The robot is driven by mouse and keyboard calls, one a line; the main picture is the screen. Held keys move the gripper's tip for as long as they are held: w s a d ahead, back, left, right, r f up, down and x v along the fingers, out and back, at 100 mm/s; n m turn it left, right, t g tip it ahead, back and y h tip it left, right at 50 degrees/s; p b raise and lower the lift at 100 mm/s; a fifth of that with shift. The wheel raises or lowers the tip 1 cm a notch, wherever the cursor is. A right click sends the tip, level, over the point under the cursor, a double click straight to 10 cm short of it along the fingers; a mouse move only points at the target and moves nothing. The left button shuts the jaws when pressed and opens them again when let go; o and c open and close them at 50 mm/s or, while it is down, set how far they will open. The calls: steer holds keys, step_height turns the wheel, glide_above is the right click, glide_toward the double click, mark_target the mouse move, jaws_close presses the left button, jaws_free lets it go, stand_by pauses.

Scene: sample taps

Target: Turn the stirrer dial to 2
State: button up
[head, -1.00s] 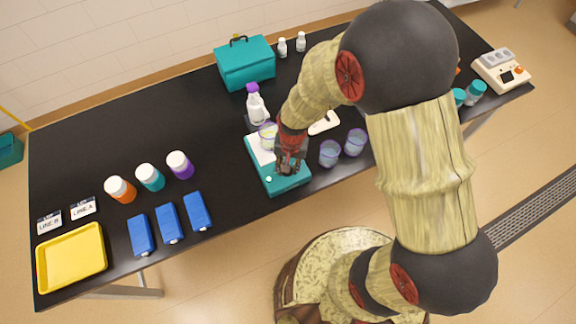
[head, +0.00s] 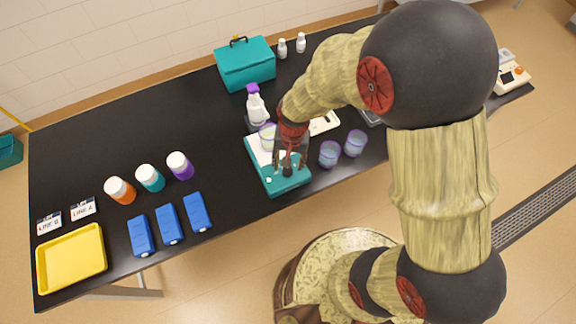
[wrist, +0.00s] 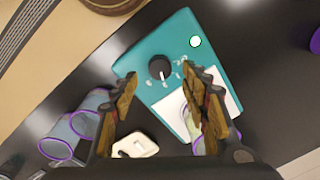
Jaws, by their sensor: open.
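The teal stirrer (head: 286,178) stands near the front edge of the black table, with a white top plate (wrist: 217,97) and a beaker (head: 267,136) at its back part. Its black dial (wrist: 159,67) shows in the wrist view, with a white pointer line and small printed marks around part of it. The marks are too small to read surely. A pale round light (wrist: 195,42) is beside the dial. My gripper (head: 289,167) is over the front of the stirrer. In the wrist view its two fingers (wrist: 164,88) are spread apart, with the dial beyond the tips and nothing between them.
Two purple-rimmed beakers (head: 330,154) (head: 356,143) stand right of the stirrer. A spray bottle (head: 256,106) is behind it. A small white device (head: 324,123) lies near my arm. Blue boxes (head: 169,224) and capped bottles (head: 150,178) are to the left, with clear table between.

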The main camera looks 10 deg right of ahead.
mark_target(290, 171)
step_height(290, 171, up, 8)
steer(key=shift+d, duration=0.25)
steer(key=shift+s, duration=0.1)
stand_by(0.4)
steer(key=s+d+r+n+t+b, duration=0.3)
steer(key=s+d+r+t+b, duration=0.2)
steer(key=s+d+r+b, duration=0.3)
steer(key=s+d+r, duration=0.3)
steer(key=s+r, duration=0.1)
steer(key=r, duration=0.2)
steer(key=shift+r+n+h, duration=0.3)
steer(key=shift+r, duration=0.1)
